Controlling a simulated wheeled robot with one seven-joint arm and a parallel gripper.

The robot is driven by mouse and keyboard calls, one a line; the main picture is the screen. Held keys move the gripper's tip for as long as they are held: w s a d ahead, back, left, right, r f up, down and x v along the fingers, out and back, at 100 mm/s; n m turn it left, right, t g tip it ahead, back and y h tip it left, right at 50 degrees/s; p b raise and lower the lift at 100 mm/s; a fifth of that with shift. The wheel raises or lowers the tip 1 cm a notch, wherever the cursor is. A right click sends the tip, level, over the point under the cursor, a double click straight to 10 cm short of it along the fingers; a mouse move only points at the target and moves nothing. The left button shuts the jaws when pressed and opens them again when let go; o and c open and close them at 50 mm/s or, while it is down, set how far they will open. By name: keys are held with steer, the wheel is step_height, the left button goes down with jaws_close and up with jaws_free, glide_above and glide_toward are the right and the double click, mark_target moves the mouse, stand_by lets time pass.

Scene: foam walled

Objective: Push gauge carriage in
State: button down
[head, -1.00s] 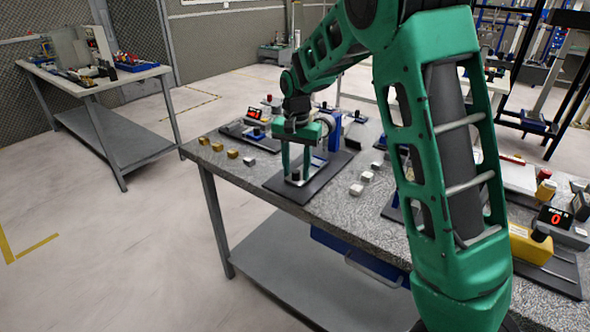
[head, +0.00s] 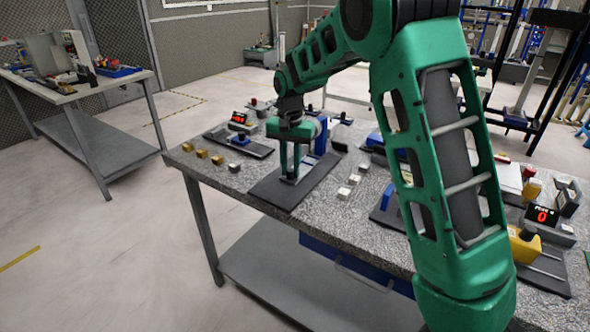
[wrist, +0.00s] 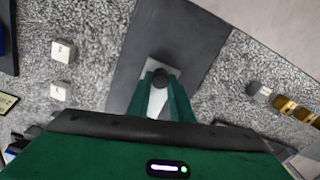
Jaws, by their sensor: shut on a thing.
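My gripper (head: 290,179) points down over a dark base plate (head: 270,193) with a blue upright (head: 321,136) behind it. I cannot tell whether this knob belongs to the gauge carriage. At the right of the bench, a yellow block (head: 522,249) sits beside a display reading "PEAK N 0" (head: 541,215). My arm partly hides this part of the bench.
Small white blocks (head: 349,186) lie right of the base plate, and yellow cubes (head: 201,153) lie to its left. Another station with a red display (head: 239,118) is behind left. A second table (head: 60,85) stands at the far left, with open floor between.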

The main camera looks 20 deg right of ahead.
steer(key=shift+w+d, duration=0.15)
steer(key=shift+w, duration=0.05)
steer(key=c, duration=1.6)
jaws_free()
step_height(320, 180, up, 11)
steer(key=shift+f, duration=0.15)
